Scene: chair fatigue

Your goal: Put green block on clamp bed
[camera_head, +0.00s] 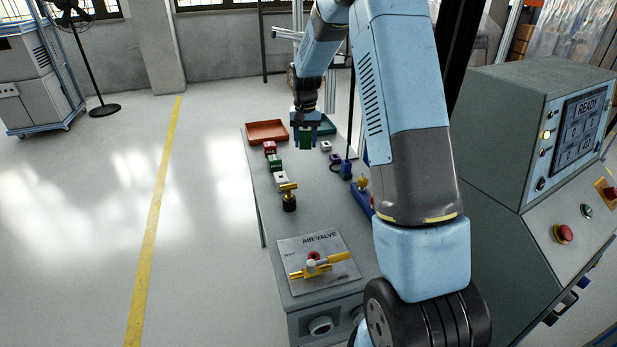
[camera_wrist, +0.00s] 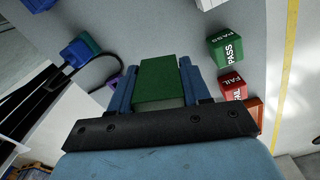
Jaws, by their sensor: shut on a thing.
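My gripper (camera_head: 305,120) is raised over the far part of the grey workbench (camera_head: 235,208), pointing down. It is shut on the green block (camera_head: 306,142). In the wrist view, the green block (camera_wrist: 160,80) sits between the two blue fingers. A blue fixture with a yellow part (camera_head: 361,197) stands at the bench's right side, partly hidden behind my arm. I cannot tell for sure whether it holds the clamp bed.
Red FAIL (camera_wrist: 232,86) and green PASS (camera_wrist: 226,48) blocks stand left of my gripper in the head view. An orange tray (camera_head: 266,128) and a green tray (camera_head: 327,124) lie behind. A blue cabled object (camera_head: 346,170) and the air valve panel (camera_head: 317,263) are nearer.

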